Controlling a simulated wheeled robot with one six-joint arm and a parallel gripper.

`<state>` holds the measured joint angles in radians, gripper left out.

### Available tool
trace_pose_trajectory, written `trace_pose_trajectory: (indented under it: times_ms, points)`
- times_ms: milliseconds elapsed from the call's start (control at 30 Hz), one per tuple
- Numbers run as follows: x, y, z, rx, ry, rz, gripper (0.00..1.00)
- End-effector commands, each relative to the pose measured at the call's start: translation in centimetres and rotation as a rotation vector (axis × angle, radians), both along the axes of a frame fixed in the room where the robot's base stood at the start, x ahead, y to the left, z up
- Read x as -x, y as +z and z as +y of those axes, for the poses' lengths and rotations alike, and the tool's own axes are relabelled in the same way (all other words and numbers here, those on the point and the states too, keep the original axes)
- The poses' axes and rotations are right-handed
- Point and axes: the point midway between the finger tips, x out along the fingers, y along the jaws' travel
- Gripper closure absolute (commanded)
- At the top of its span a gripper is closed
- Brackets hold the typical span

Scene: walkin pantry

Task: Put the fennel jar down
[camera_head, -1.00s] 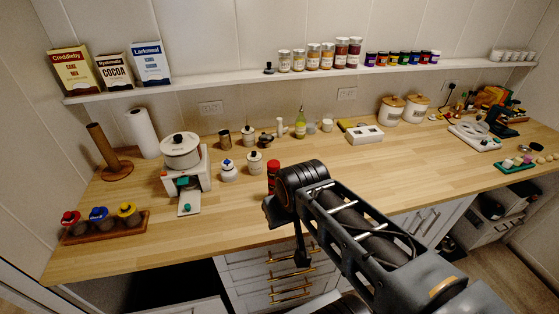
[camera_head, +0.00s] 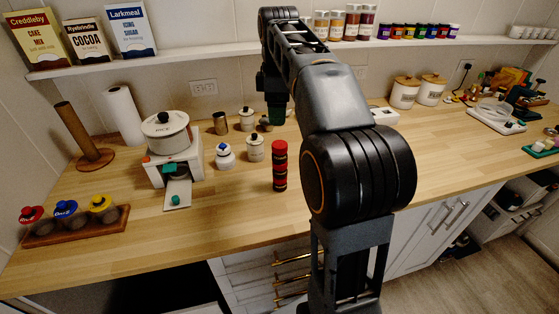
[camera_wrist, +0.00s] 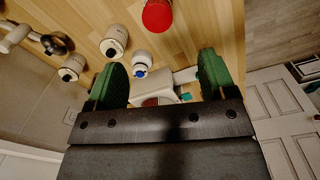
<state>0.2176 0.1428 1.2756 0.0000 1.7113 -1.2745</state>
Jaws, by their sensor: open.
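No label that reads fennel can be made out, so I cannot tell which jar is the fennel jar. Several glass spice jars (camera_head: 337,24) stand on the wall shelf; their labels are too small to read, and my arm covers the left part of that row. My gripper (camera_head: 275,114) is over the back of the counter, below the shelf, pointing down. In the wrist view my gripper (camera_wrist: 162,80) has its two green fingers wide apart, with nothing held between them.
A red-and-black cylinder (camera_head: 279,166) stands on the counter (camera_head: 235,205), near a cream canister (camera_head: 255,149) and a white blue-topped jar (camera_head: 225,157). The counter's front middle is clear.

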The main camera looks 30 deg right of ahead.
Motion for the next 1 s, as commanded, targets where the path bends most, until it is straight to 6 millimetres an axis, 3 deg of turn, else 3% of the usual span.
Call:
trace_pose_trajectory:
  times_ms: [400, 767, 1000]
  points:
    - [-0.4, -6.5, -0.3, -0.003, 0.044, 0.014, 0.23]
    - [-0.4, -9.1, -0.4, -0.002, 0.043, 0.013, 0.23]
    - [-0.2, -12.3, -0.5, -0.003, 0.043, 0.014, 0.23]
